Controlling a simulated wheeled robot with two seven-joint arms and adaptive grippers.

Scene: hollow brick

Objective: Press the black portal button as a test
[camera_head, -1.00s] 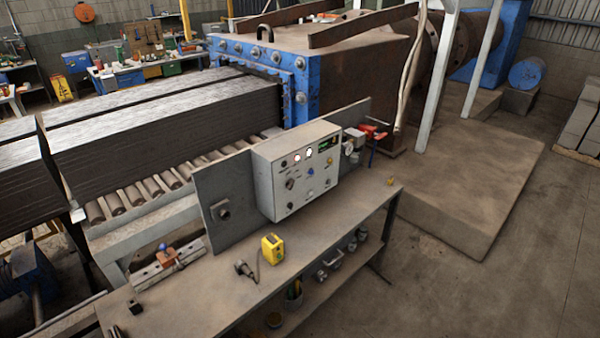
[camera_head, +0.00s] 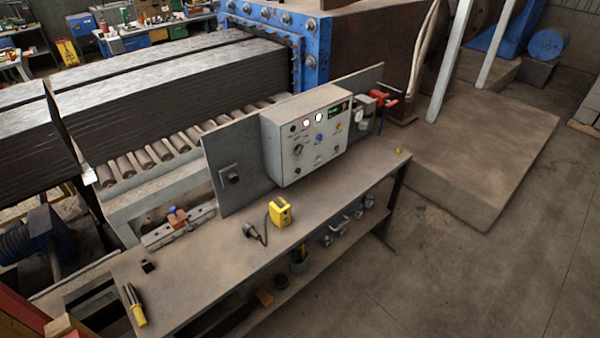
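A grey control box (camera_head: 305,136) stands on the workbench, fixed in front of an upright grey plate (camera_head: 240,172). A dark square switch (camera_head: 231,175) sits on the left part of the plate. Neither of my grippers is in view.
On the workbench (camera_head: 215,275) are a yellow device (camera_head: 280,212), a dark corded tool (camera_head: 254,233), a small black block (camera_head: 148,266) and a yellow-handled tool (camera_head: 136,308). A roller conveyor with dark stacked sheets lies behind. Open floor (camera_head: 450,270) is at right.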

